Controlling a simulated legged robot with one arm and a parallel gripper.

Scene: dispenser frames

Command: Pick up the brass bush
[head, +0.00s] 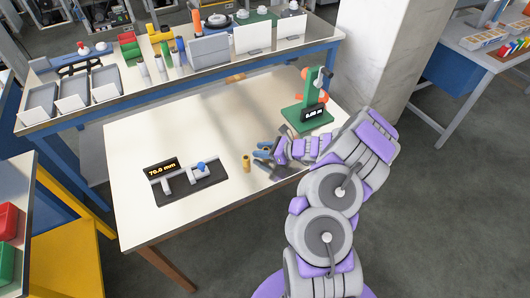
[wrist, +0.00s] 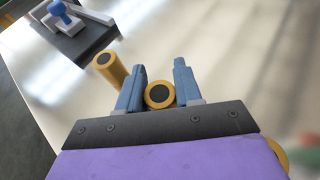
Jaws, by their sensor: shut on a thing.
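My gripper (wrist: 152,90) has its two blue fingers either side of a brass bush (wrist: 160,96), a yellow cylinder with a dark bore, and is shut on it. In the head view my gripper (head: 265,154) is low over the table, and I cannot make out the held bush there. A second, similar brass bush (wrist: 109,68) stands just left of the fingers, apart from them; it also shows in the head view (head: 246,162). Part of another yellow rounded thing (wrist: 280,152) shows behind the gripper's right edge.
A gauge on a dark base (head: 190,187) reading 70.0 mm stands at the left of the white table (head: 140,140). A green press-like stand (head: 306,115) with a display is at the right. A raised shelf (head: 120,98) with trays runs along the back. The table's middle is clear.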

